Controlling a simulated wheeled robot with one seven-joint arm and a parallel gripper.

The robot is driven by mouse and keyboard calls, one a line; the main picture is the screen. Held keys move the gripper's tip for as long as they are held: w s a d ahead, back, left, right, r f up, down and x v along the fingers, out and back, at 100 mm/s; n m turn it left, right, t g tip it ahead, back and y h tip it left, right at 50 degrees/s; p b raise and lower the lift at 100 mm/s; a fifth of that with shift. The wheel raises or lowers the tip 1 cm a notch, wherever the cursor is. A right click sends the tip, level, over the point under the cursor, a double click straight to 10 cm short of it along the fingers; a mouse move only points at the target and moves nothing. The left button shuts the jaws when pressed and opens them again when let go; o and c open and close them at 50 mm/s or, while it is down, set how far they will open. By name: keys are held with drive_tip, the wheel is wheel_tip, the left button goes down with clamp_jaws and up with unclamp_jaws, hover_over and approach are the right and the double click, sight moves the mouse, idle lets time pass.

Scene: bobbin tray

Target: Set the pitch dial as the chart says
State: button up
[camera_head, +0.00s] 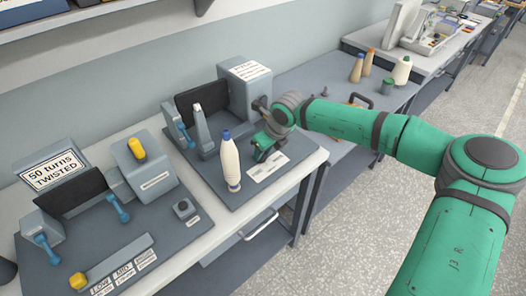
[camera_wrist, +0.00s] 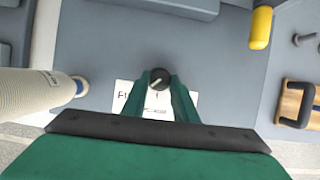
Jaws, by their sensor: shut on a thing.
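My gripper (camera_wrist: 159,82) is shut on a small black dial (camera_wrist: 158,76) in the wrist view, one finger on each side of it. A pale mark slants across the dial's top; which end is the pointer I cannot tell. A white printed label (camera_wrist: 127,95) lies around the dial, partly covered by the fingers. In the head view my gripper (camera_head: 264,148) is low over the right-hand machine's base, and the dial is hidden there. The label also shows in the head view (camera_head: 268,168). A white printed card (camera_head: 246,70) sits atop the right-hand machine; its text is too small to read.
A cream thread bobbin (camera_head: 230,162) stands upright close left of my gripper. The left machine bears a "50 turns TWISTED" sign (camera_head: 53,170), blue levers and yellow knobs. More bobbins (camera_head: 357,67) and a wooden tool with a black handle (camera_head: 360,100) are on the bench behind.

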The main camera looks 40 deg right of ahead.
drive_tip(key=shift+w+a+m, duration=0.1)
drive_tip(key=shift+m, duration=0.4)
drive_tip(key=o, duration=0.9)
drive_tip(key=shift+o, duration=0.7)
drive_tip(key=shift+w+a, duration=0.1)
drive_tip(key=shift+a, duration=0.05)
drive_tip(key=shift+d+r, duration=0.2)
drive_tip(key=shift+r, duration=0.05)
drive_tip(key=v, duration=1)
drive_tip(key=shift+s+a, duration=0.25)
drive_tip(key=shift+a, duration=0.1)
drive_tip(key=shift+w, duration=0.1)
